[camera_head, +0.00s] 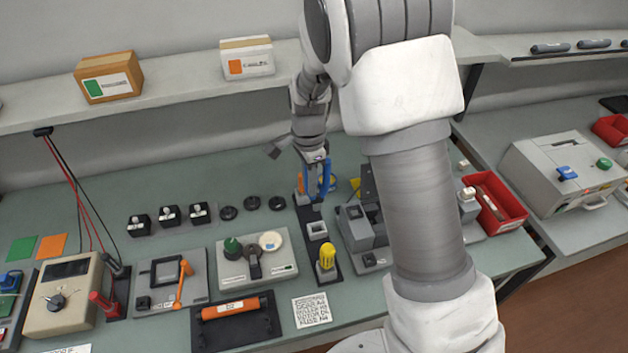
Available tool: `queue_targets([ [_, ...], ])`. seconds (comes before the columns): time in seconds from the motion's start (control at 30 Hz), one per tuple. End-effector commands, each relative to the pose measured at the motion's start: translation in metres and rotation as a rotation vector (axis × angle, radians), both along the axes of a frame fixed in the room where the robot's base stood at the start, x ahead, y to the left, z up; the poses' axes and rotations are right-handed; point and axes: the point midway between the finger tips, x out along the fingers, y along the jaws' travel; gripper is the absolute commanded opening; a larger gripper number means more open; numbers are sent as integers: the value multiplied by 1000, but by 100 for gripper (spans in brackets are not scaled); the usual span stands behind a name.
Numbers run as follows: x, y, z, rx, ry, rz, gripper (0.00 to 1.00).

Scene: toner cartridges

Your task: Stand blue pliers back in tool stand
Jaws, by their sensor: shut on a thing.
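The tool stand (333,277) is a long dark base on the bench, running away from me. A yellow-handled tool (326,259) stands in its near end, and a light square socket (317,230) in its middle looks empty. My gripper (315,168) points down over the far end of the stand. It is shut on the blue pliers (325,174), whose blue handle shows upright at its right side. An orange piece shows just left of the gripper. The pliers' lower end is partly hidden, so I cannot tell whether it sits in the stand.
A grey device (357,232) stands close to the stand's right, partly behind my arm. Black round pieces (253,203) and a grey panel with knobs (255,262) lie left. A red bin (495,205) is further right. A shelf (190,72) with two boxes runs behind.

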Motion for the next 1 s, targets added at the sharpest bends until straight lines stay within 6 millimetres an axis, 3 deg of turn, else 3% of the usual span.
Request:
queue_targets([
  [0.27,0,0,-16,0,0,0,0],
  [0.7,0,0,-60,0,0,0,0],
  [1.0,0,0,-62,0,-1,0,0],
])
